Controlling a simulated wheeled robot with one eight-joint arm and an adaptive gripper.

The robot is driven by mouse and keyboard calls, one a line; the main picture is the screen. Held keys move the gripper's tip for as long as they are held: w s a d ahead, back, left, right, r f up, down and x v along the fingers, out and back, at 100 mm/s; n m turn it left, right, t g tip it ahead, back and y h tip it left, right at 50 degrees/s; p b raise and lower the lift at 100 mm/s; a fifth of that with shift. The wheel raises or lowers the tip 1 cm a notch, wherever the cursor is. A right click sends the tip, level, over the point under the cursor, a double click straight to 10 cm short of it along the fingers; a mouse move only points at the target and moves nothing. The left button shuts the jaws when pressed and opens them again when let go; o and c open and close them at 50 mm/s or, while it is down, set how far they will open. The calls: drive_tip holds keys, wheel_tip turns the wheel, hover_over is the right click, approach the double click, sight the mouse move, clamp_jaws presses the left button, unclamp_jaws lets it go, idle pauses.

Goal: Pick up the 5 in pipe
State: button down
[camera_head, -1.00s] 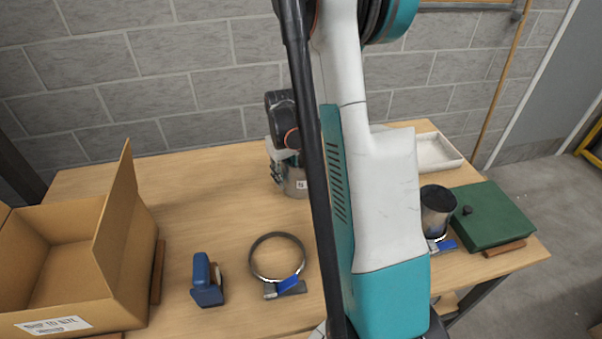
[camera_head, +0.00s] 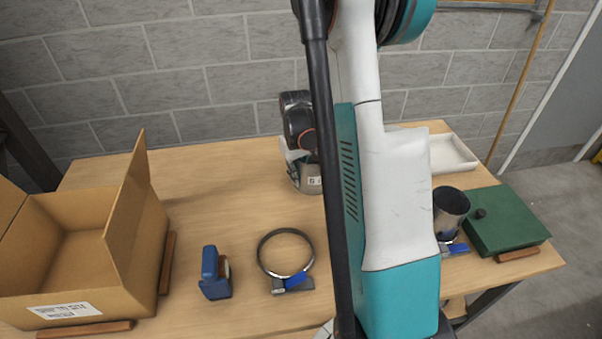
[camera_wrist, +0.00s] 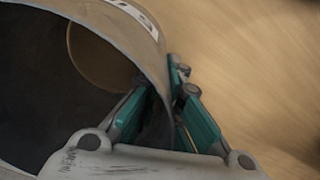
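A grey metal pipe (camera_head: 308,182) with a small white label stands at the back middle of the table, partly hidden behind my arm. In the wrist view the open mouth of the pipe (camera_wrist: 45,85) fills the left side. My gripper (camera_wrist: 172,80) has one teal finger inside the pipe and one outside, closed on its wall. Whether the held pipe touches the table cannot be told.
An open cardboard box (camera_head: 75,250) is at the left. A blue tool (camera_head: 215,275) and a ring clamp (camera_head: 287,255) lie at the front. A green case (camera_head: 505,220) and white tray (camera_head: 452,155) are at the right. The back left table is bare.

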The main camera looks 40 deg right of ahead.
wheel_tip(320, 180, up, 20)
drive_tip(key=p, duration=0.5)
